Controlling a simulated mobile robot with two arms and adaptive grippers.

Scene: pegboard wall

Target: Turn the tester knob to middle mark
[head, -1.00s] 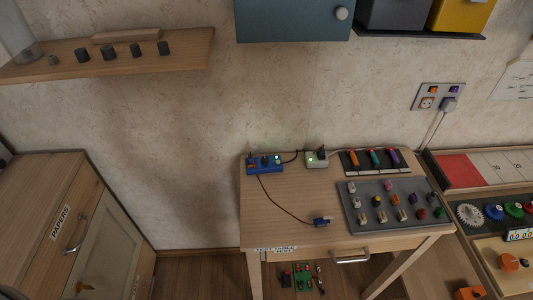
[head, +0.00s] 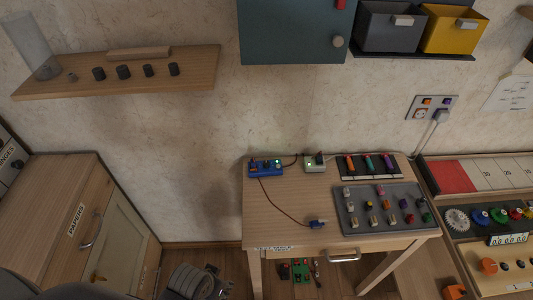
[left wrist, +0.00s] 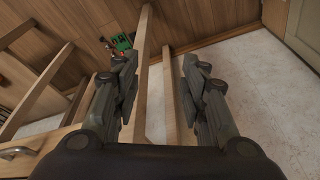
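A wooden test table (head: 290,215) stands right of centre in the head view. On its back left is a blue box (head: 266,168) with small dark knobs and a green light. Beside it is a pale box (head: 313,166) with a dark knob or plug on top and a green light. I cannot tell which carries the tester knob, and its marks are too small to read. My left gripper (head: 220,279) is low at the bottom edge, left of the table and well below its top. In the left wrist view (left wrist: 160,78) it is open and empty. My right gripper is out of view.
A grey tray (head: 345,228) of coloured knobs and a black rack (head: 344,177) fill the table's right side. A cable with a blue plug (head: 317,223) lies near the front. A drawer cabinet (head: 60,205) stands left; a shelf (head: 195,75) and teal cabinet (head: 290,35) hang above.

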